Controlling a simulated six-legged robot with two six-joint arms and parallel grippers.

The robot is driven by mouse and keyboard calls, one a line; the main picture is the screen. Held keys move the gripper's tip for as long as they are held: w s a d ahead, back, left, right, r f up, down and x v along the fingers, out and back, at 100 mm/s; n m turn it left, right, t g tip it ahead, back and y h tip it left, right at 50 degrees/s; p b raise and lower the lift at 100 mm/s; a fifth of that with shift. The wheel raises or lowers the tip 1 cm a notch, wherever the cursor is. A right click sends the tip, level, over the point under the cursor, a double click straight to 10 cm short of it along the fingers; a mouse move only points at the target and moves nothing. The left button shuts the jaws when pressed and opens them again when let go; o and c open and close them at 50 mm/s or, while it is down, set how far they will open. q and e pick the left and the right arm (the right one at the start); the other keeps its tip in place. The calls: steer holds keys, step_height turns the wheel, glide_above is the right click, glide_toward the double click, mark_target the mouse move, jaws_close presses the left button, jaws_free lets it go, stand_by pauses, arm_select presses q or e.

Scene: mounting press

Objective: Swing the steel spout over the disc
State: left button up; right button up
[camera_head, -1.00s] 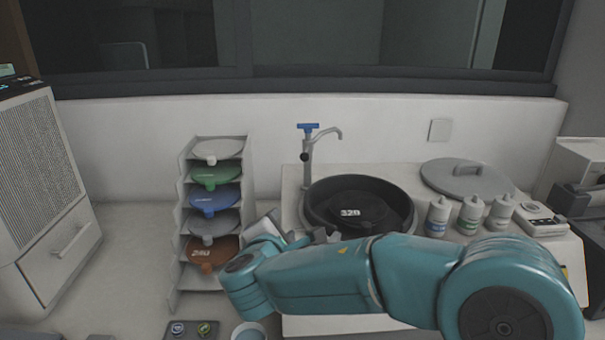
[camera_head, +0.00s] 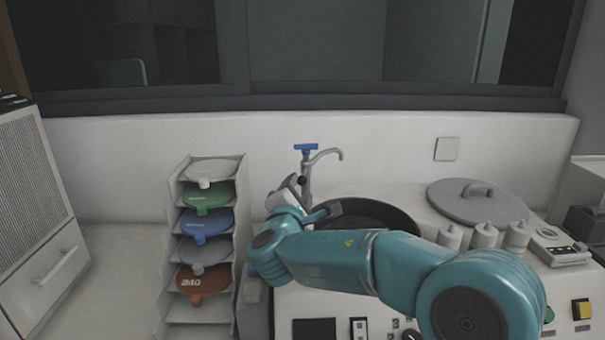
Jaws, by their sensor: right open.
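The steel spout (camera_head: 325,153) is a thin curved tap on an upright post behind the black bowl, with a blue lever (camera_head: 306,148) on top. Its arm points right and its tip hangs near the bowl's far side. Whether the tip is above the disc I cannot tell. The black bowl (camera_head: 385,210) shows its far rim; the disc inside is hidden by my right arm. My right gripper (camera_head: 311,200) is open around the foot of the spout's post, with one finger left of it and one to the right; contact is unclear. My left gripper is not in view.
A rack (camera_head: 170,260) of coloured discs stands at left. A grey lid (camera_head: 475,203), several white bottles (camera_head: 485,236) and a small instrument (camera_head: 558,248) lie at right. A control panel (camera_head: 314,328) is on the machine front.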

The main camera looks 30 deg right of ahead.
mark_target(300, 183)
steer(key=p+x, duration=0.1)
steer(key=x, duration=0.4)
steer(key=shift+w+d+f, duration=0.1)
steer(key=shift+w, duration=0.15)
steer(key=shift+s+d, duration=0.1)
steer(key=shift+d, duration=0.15)
steer(key=shift+w, duration=0.2)
jaws_close()
